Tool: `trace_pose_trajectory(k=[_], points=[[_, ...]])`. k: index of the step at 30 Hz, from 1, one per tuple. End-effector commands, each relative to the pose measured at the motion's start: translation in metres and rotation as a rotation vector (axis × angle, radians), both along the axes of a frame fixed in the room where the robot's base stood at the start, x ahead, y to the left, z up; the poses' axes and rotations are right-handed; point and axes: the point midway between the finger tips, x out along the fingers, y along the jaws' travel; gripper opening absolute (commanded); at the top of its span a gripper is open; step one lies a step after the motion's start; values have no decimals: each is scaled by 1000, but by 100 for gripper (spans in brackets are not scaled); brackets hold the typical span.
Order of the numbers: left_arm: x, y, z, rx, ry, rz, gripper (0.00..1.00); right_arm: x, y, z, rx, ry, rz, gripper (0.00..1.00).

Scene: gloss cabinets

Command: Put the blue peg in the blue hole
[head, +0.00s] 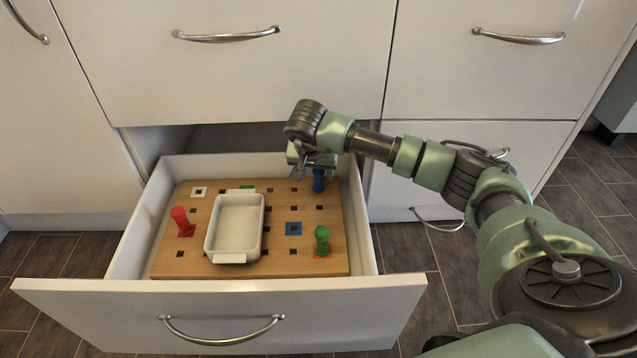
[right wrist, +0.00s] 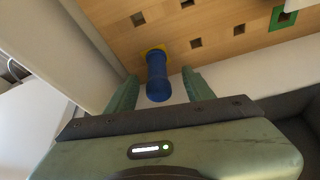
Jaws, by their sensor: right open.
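The blue peg (head: 319,181) stands upright at the back right of the wooden board (head: 330,222) in the open drawer. In the right wrist view the blue peg (right wrist: 158,78) rises from a yellow-marked hole, between the two open fingers of my right gripper (right wrist: 160,90). In the head view my right gripper (head: 314,165) is at the peg and partly hides it. The blue-framed hole (head: 293,228) is empty, nearer the front of the board, right of the white dish. My left gripper is not in view.
A white dish (head: 236,226) sits on the board's middle. A red peg (head: 181,220) stands at left and a green peg (head: 322,239) at front right, near the blue-framed hole. Drawer walls (head: 363,230) surround the board. White-framed (head: 199,191) and green-framed (right wrist: 283,17) holes also show.

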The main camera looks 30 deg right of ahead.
Motion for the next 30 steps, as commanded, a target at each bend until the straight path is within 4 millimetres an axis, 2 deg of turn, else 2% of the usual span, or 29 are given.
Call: trace_pose_trajectory(k=[1,7,10,17,23,30], points=[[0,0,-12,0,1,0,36,1,-3,-12,0,1,-1,53],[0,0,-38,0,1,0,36,8,-12,-35,2,1,-2,53],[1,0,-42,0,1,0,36,10,-14,-40,2,1,-1,53],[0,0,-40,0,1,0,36,11,-15,-38,1,0,0,53],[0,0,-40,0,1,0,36,11,-15,-38,1,1,0,0],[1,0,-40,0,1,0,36,11,-15,-38,2,0,-1,0]])
